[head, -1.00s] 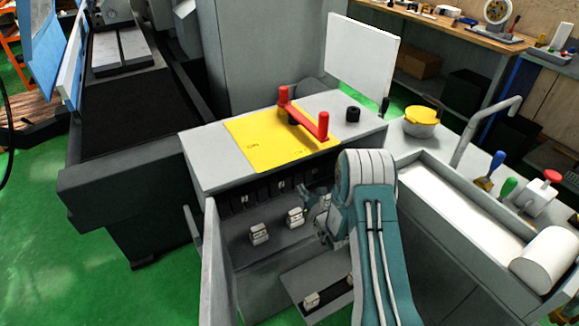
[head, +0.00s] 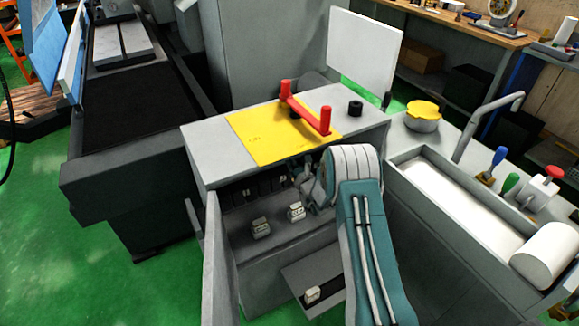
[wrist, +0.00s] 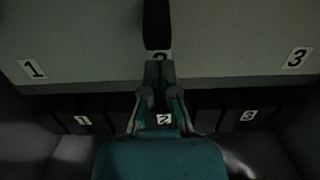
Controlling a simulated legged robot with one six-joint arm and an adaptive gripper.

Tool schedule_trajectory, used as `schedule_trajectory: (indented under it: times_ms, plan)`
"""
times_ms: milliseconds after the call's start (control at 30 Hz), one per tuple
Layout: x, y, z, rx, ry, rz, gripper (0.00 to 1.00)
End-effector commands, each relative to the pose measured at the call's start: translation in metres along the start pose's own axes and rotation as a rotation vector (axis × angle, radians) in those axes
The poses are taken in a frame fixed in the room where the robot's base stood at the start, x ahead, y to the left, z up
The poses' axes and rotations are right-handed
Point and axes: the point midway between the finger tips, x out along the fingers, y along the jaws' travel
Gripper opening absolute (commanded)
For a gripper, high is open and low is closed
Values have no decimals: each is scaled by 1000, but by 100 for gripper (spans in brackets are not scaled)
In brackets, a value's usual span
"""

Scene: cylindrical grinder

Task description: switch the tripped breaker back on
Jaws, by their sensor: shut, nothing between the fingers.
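The breakers (head: 262,187) look like a row of dark blocks inside the open cabinet, under its top. In the wrist view, dark blocks with labels 1 (wrist: 83,120), 2 (wrist: 163,119) and 3 (wrist: 249,116) line the lower part. Above them, a pale panel has labels 1 (wrist: 33,69) and 3 (wrist: 297,58). A dark upright bar (wrist: 157,24) hangs at its middle, over a partly hidden 2. My gripper (wrist: 159,70) is shut and empty, its tips at this bar's lower end. I cannot tell if they touch. In the head view my gripper (head: 302,170) is at the cabinet opening. Which breaker is tripped is unclear.
The cabinet door (head: 217,262) stands open at the left. Two pale blocks (head: 261,228) (head: 296,211) sit on the cabinet's inner ledge, with another (head: 312,293) lower down. A red handle (head: 305,108) and yellow plate (head: 262,138) are on top.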

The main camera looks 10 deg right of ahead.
Motion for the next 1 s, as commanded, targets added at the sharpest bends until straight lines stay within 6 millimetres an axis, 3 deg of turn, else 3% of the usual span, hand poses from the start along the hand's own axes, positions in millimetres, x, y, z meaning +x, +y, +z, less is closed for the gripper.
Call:
schedule_trajectory:
  times_ms: [133,1000]
  plan:
    - [-4,0,11,0,0,0,0]
    - [-13,0,29,0,0,0,0]
